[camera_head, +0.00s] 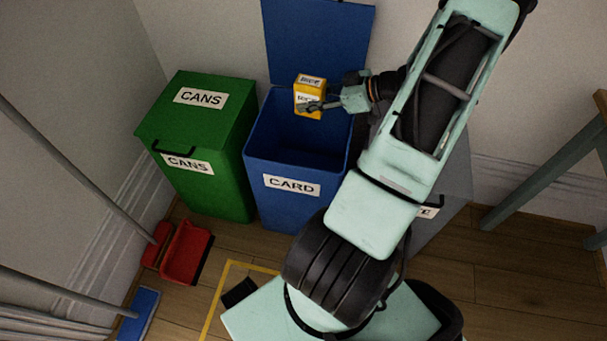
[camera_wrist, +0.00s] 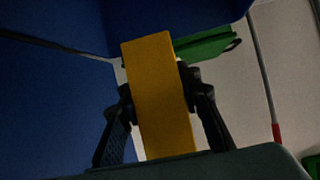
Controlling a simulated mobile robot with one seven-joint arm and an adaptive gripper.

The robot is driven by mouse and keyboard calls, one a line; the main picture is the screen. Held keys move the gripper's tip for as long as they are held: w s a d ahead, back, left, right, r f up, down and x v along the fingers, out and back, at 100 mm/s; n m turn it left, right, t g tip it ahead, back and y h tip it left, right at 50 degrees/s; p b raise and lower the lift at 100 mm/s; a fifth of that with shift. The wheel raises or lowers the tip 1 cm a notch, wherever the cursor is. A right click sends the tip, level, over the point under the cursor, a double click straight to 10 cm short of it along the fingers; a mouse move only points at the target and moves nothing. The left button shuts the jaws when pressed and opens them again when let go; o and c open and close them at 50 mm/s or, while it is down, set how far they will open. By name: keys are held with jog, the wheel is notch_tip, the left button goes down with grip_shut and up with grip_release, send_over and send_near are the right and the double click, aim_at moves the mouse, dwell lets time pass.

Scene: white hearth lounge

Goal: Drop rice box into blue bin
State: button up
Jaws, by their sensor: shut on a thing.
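The rice box (camera_head: 309,93) is small and yellow-orange with white labels. My gripper (camera_head: 318,106) is shut on it and holds it over the open top of the blue bin, near the back. In the wrist view the yellow box (camera_wrist: 158,95) stands between the two dark fingers of my gripper (camera_wrist: 160,105). The blue bin (camera_head: 290,205) has a "CARD" label on its front, and its lid (camera_head: 318,40) is raised against the wall. The inside of the bin looks dark, and my arm covers its right side.
A green bin (camera_head: 205,140) marked "CANS" stands closed just left of the blue bin. A grey bin (camera_head: 447,195) is partly hidden behind my arm on the right. A red dustpan (camera_head: 187,252) and a blue broom head (camera_head: 139,312) are on the floor at left. A table (camera_head: 560,155) stands at right.

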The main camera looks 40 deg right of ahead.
aim_at(310, 113)
jog(key=shift+f+b, duration=0.65)
jog(key=shift+f, duration=1.7)
jog(key=o, duration=1.1)
jog(key=shift+o, duration=0.2)
jog(key=v, duration=1.2)
